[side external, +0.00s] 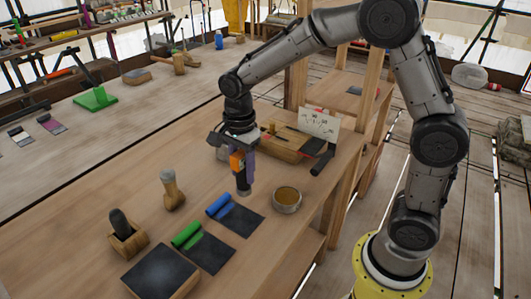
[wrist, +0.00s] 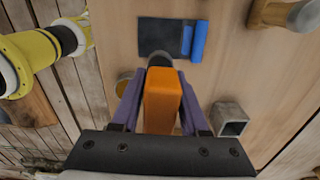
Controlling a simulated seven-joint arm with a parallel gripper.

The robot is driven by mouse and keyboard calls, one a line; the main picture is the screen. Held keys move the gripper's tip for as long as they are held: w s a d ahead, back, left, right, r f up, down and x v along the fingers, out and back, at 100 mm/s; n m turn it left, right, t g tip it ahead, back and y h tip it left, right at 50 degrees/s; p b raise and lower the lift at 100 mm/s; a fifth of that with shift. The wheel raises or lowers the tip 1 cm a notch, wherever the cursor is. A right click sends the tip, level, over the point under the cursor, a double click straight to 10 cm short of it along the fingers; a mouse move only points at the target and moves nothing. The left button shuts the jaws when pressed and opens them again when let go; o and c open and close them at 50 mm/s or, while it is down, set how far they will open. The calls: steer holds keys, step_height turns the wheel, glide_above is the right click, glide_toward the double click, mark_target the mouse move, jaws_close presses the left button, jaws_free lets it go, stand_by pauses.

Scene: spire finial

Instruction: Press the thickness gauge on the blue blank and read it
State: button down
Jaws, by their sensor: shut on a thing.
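My gripper (side external: 244,168) is shut on an orange thickness gauge (side external: 237,162), which hangs upright with its dark round tip (side external: 243,186) down. In the wrist view the gauge (wrist: 163,100) sits between the purple fingers, and its tip overlaps the near edge of a dark mat (wrist: 158,28). A blue roll (side external: 217,205) and a flat blue strip beside it lie on the left part of this mat (side external: 242,221). In the wrist view the blue roll (wrist: 200,41) is right of the tip, apart from it. The tip seems above the bench; its exact height is unclear.
A green roll (side external: 186,234) lies on another dark mat, nearer a black slab (side external: 161,270). A round tin (side external: 287,199) stands right of the gauge. A wooden-handled tool (side external: 172,190) stands to the left. A wooden box and a marked card (side external: 318,125) are behind.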

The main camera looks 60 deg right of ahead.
mark_target(240, 191)
steer(key=shift+s+a+f+n, duration=0.15)
steer(key=shift+a+f, duration=0.15)
steer(key=shift+a, duration=0.15)
steer(key=shift+w+a+f+n, duration=0.15)
steer(key=shift+a+f, duration=0.15)
steer(key=shift+a, duration=0.15)
steer(key=shift+s+f, duration=0.1)
steer(key=shift+f, duration=2.25)
steer(key=shift+f, duration=0.1)
steer(key=shift+f, duration=0.35)
steer(key=shift+f, duration=0.65)
steer(key=shift+f, duration=0.35)
steer(key=shift+f, duration=0.1)
steer(key=shift+r, duration=2.65)
